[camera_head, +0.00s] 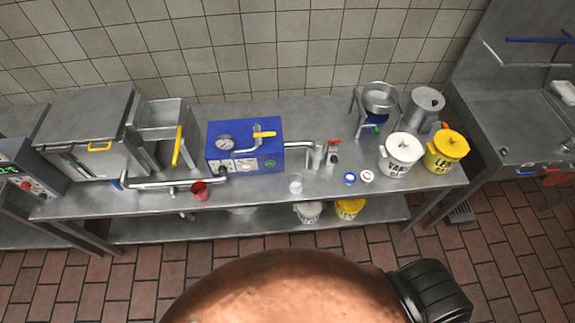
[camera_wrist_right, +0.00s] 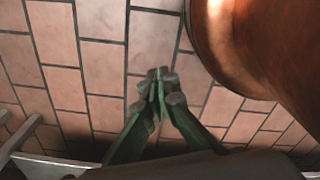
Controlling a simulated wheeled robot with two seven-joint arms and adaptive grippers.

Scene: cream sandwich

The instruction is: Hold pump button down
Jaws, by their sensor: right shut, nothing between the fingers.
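The blue pump box (camera_head: 215,135) stands on the steel table against the wall in the head view. It has a round gauge (camera_head: 224,141), a yellow-handled lever (camera_head: 264,134) on top and pale labelled panels (camera_head: 243,164) on its front. The button is too small to make out for sure. My right gripper (camera_wrist_right: 160,77) is in the wrist view, shut and empty, with its fingertips over the tiled floor. It is well away from the pump, which does not show in that view. My left gripper is in neither view.
Tiled floor (camera_head: 100,285) lies before the table.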

